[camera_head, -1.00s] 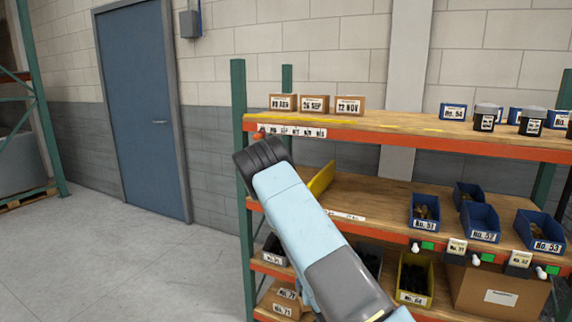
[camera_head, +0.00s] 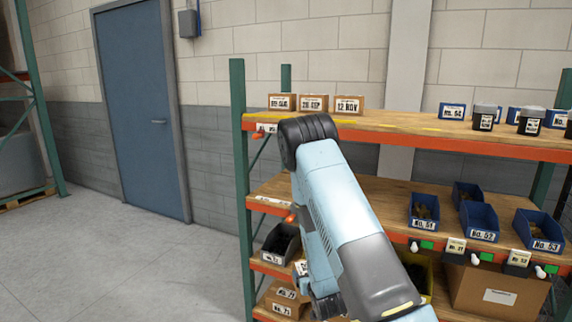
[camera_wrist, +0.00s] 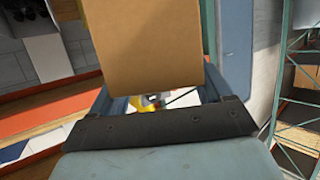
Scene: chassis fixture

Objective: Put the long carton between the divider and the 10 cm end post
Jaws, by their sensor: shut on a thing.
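In the wrist view a plain brown carton (camera_wrist: 145,45) fills the upper middle. My gripper (camera_wrist: 157,97) is shut on it, with a finger showing at each side of its near end. The carton's far end runs out of the picture, so its full length is hidden. I cannot make out the divider or the 10 cm end post in either view.
Three small dated cartons (camera_head: 313,103) stand on the rack's top shelf (camera_head: 440,128). Blue bins (camera_head: 479,222) with parts stand at the right of the middle shelf. A green upright (camera_head: 240,160) bounds the rack at the left. Floor left of it is clear.

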